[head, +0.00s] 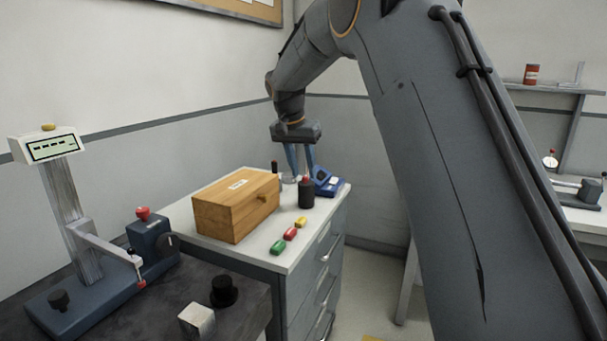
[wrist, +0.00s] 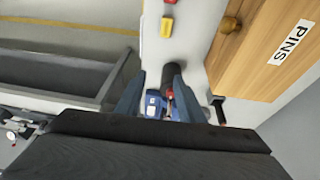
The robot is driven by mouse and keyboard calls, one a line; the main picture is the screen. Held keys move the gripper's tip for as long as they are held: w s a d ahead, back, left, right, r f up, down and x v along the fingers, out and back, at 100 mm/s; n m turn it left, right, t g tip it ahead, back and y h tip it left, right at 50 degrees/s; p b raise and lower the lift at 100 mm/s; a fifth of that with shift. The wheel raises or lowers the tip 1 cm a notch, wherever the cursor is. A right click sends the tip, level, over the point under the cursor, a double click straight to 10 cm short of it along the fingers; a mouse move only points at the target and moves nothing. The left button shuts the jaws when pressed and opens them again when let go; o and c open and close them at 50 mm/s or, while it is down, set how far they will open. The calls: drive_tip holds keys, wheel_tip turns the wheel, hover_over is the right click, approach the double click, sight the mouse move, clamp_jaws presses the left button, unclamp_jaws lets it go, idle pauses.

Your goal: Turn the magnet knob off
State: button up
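No label marks the magnet knob, so I cannot tell which part it is. A blue block (head: 151,238) stands on the dark plate at left in the head view, with a red knob (head: 142,213) on top and a dark round dial (head: 170,243) on its side. My gripper (head: 301,176) is far from it, above the back of the grey cabinet, pointing down. Its fingers are apart, with no object seen held. A black cylinder (head: 306,194) with a red top and a blue device (head: 328,183) are near the fingertips; the wrist view shows the blue device (wrist: 155,103) between the fingers.
A wooden box (head: 235,210) marked PINS and several coloured pieces, including a red one (head: 290,234), lie on the cabinet (head: 275,262). A gauge stand (head: 78,225), a black knob-like piece (head: 223,291) and a metal block (head: 197,319) are on the dark plate (head: 245,325).

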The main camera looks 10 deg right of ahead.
drive_tip(key=m, duration=0.2)
approach(305, 177)
drive_tip(key=s, duration=0.1)
drive_tip(key=shift+t+h, duration=0.3)
drive_tip(key=x, duration=0.5)
drive_tip(key=p+x, duration=0.1)
drive_tip(key=x, duration=0.1)
drive_tip(key=shift+w+a+f, duration=0.15)
drive_tip(key=shift+a+f, duration=0.1)
drive_tip(key=shift+f, duration=0.2)
clamp_jaws()
